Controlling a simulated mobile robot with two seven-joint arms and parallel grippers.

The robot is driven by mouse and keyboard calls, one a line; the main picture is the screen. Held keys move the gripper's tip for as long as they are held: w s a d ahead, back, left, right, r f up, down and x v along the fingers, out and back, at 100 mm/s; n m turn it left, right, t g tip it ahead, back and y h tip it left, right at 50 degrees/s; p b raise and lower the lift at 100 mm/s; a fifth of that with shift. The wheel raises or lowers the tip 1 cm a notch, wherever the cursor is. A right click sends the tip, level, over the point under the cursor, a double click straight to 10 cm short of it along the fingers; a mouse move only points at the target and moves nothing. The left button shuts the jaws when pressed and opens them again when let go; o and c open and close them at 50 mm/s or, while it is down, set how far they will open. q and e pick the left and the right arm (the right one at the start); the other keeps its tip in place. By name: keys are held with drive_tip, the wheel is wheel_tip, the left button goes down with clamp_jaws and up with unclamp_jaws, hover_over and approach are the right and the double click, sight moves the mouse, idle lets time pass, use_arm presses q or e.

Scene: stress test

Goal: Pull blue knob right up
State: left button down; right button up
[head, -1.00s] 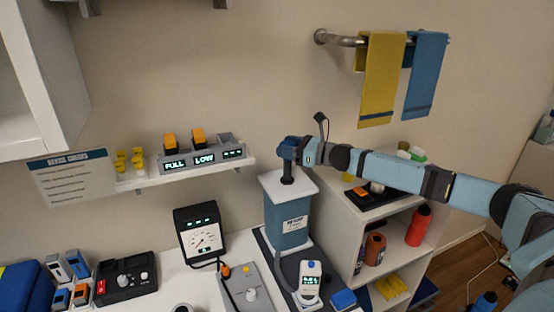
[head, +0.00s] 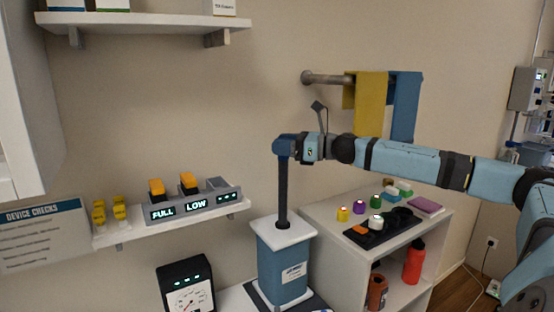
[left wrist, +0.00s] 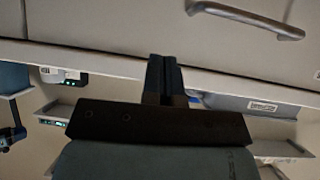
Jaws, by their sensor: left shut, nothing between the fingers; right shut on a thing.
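The blue knob (head: 286,145) sits on top of a dark upright rod (head: 283,195). The rod stands well out of the blue box with a white lid (head: 280,262). My right gripper (head: 297,147) is shut on the knob from its right side, high above the lid, and hides part of it. My left gripper (left wrist: 165,70) shows only in the left wrist view, shut and empty, below a light panel with a metal handle (left wrist: 245,18).
A wall shelf (head: 175,222) left of the box carries the FULL and LOW display unit (head: 195,205). A gauge (head: 187,292) stands lower left. A white shelf unit (head: 335,232) with small items and a red bottle (head: 414,262) is at right. Towels (head: 369,102) hang behind my right arm.

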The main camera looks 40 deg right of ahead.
use_arm(q)
drive_tip(key=shift+a+f, duration=0.1)
use_arm(e)
drive_tip(key=shift+d+r, duration=0.1)
drive_tip(key=shift+r, duration=0.3)
drive_tip(key=o, duration=1.3)
use_arm(q)
drive_tip(key=shift+f, duration=0.1)
drive_tip(key=shift+f, duration=0.1)
use_arm(e)
drive_tip(key=shift+f, duration=0.15)
drive_tip(key=shift+f, duration=0.1)
use_arm(q)
wheel_tip(320, 180, down, 9)
drive_tip(key=w+b, duration=0.1)
drive_tip(key=b, duration=1.1)
drive_tip(key=shift+d+n, duration=0.4)
use_arm(e)
drive_tip(key=v, duration=1.3)
drive_tip(key=shift+s, duration=0.45)
